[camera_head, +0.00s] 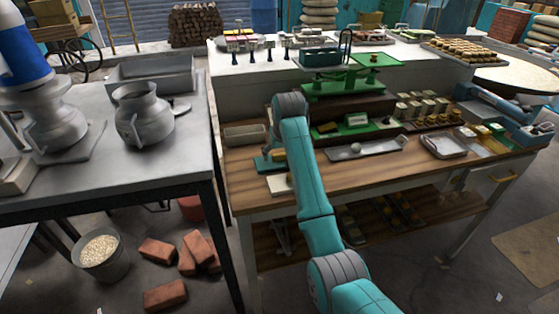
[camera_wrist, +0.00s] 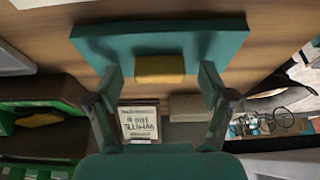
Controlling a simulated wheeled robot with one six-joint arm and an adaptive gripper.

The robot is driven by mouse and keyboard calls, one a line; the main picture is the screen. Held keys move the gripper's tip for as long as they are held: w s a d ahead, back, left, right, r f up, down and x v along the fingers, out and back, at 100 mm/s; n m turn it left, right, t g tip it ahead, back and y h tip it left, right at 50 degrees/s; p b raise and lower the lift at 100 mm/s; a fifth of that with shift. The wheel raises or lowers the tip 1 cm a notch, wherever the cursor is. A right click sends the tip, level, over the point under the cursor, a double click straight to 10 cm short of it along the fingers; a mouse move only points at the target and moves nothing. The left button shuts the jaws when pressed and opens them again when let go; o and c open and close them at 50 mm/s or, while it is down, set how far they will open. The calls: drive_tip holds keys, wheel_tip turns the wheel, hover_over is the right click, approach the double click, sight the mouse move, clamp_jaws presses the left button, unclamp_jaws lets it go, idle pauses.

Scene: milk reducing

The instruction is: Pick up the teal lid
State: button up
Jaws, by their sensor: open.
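The teal lid (camera_wrist: 218,42) is a flat slab with a yellow block handle (camera_wrist: 160,68), seen at the top middle of the wrist view. In the head view the lid (camera_head: 263,165) lies on the wooden worktop, left of my arm, partly hidden by it. My gripper (camera_wrist: 160,78) is open and empty. Its fingertips are to the left and right of the yellow handle in the wrist view, with a gap on each side. How far the fingertips are above the lid I cannot tell.
A steel table (camera_head: 190,148) with a jug (camera_head: 143,118) stands left.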

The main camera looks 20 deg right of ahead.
drive_tip(key=shift+w+f, duration=0.15)
drive_tip(key=shift+f, duration=0.2)
drive_tip(key=shift+c, duration=0.2)
drive_tip(key=c, duration=0.6)
drive_tip(key=shift+c, duration=1)
drive_tip(key=shift+f, duration=0.1)
